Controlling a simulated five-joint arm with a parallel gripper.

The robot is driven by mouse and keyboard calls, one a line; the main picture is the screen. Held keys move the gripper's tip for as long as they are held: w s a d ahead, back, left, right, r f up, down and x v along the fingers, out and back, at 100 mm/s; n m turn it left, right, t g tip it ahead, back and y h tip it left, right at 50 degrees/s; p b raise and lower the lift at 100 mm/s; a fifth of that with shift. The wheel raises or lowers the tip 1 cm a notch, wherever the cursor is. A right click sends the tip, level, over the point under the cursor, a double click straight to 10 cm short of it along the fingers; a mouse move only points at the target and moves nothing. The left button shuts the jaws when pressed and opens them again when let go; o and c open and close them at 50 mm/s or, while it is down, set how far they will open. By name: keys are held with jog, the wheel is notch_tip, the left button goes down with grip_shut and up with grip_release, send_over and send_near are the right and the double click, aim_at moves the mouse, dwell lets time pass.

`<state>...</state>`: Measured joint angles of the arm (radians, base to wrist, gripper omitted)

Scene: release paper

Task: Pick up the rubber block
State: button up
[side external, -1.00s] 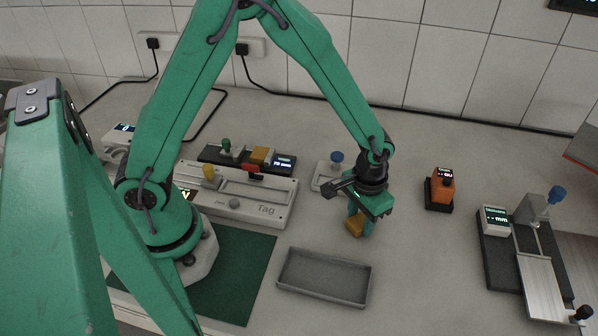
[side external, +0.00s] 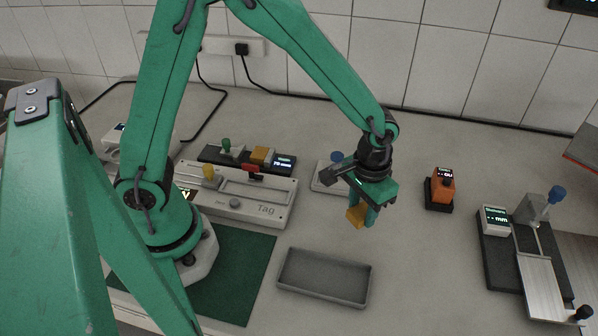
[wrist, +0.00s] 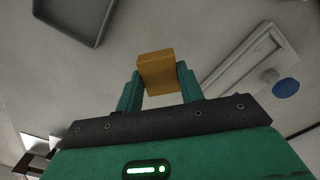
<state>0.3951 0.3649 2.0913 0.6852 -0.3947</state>
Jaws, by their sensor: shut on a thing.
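The rubber block, a mustard-yellow block (side external: 355,215), is held between the green fingers of my gripper (side external: 363,213) in the side external view. My gripper points downward, shut on the block, which sits above the grey bench behind the grey tray. In the wrist view the yellow block (wrist: 157,72) sits between the two fingertips, and its far end sticks out past them. The fingers cover part of its sides.
An empty grey tray (side external: 324,300) lies in front of my gripper. A pale plate with a blue knob (side external: 337,157) is behind it. An orange device (side external: 441,187) and a measuring fixture (side external: 535,262) stand to the right. A long "Tag" fixture (side external: 266,210) is to the left.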

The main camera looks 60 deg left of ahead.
jog(key=s+d+r, duration=0.6)
jog(key=s, duration=0.2)
jog(key=shift+d, duration=0.15)
jog(key=shift+s, duration=0.15)
dwell(0.4)
jog(key=s+d+n, duration=0.2)
jog(key=s+n, duration=0.6)
jog(key=s, duration=0.7)
jog(key=shift+s+d+r, duration=0.2)
jog(key=shift+d+r, duration=0.2)
send_over(325, 278)
notch_tip(325, 278, down, 7)
jog(key=shift+f, duration=0.1)
